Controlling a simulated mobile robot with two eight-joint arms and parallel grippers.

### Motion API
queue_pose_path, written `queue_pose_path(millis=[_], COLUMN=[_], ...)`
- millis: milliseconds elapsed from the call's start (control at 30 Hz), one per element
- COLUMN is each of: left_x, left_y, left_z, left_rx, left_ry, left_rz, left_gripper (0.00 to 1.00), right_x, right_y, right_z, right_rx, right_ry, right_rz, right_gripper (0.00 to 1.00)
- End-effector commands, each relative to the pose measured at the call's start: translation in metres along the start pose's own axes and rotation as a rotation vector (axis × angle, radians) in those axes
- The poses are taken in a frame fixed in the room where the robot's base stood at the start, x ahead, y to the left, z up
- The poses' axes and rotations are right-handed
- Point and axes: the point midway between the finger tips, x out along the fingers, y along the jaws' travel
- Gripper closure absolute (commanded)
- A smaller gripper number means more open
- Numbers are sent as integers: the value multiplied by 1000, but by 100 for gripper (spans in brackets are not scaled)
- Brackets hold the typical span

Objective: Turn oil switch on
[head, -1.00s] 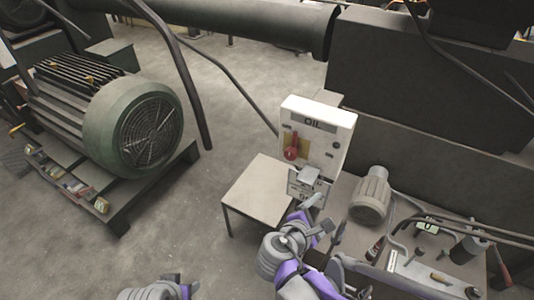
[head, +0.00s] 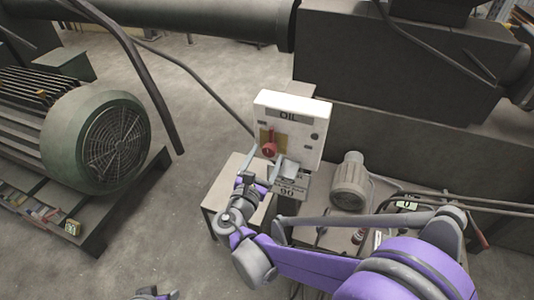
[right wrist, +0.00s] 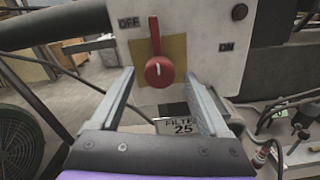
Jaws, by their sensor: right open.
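The white oil switch box (head: 308,112) with an "OIL" label stands in the middle of the head view. Its red switch knob (head: 268,149) sits on a yellowish plate on the box front. In the right wrist view the red knob (right wrist: 158,70) has its handle pointing up, between the "OFF" label at left and the "ON" label at right. My right gripper (head: 264,162) is open in front of the box. In the right wrist view its two fingers (right wrist: 164,88) stand apart, left and right of the knob, with gaps on both sides. My left gripper (head: 154,294) barely shows at the bottom edge.
A small table (head: 226,192) stands below the box. A sign (head: 290,186) hangs under the box. A small grey motor (head: 349,182) stands on a bench to the right. A large green motor (head: 95,140) is at left. Open floor lies between.

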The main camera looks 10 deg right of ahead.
Motion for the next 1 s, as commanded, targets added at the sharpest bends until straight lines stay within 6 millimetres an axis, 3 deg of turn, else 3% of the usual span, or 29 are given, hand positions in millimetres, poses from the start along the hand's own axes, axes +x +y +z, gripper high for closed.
queue_pose_path(millis=[133,433,867,1000], left_x=[-1,-1,-1,-1], left_y=[0,0,0,0], left_z=[0,0,0,0], left_rx=[0,0,0,0], left_ry=[0,0,0,0], left_rz=[0,0,0,0], left_gripper=[50,50,50,50], right_x=[12,14,14,14], right_y=[0,0,0,0], right_z=[0,0,0,0], right_rx=[0,0,0,1], right_ry=[0,0,1,1], right_rz=[-1,0,0,0], right_gripper=[21,21,97,100])
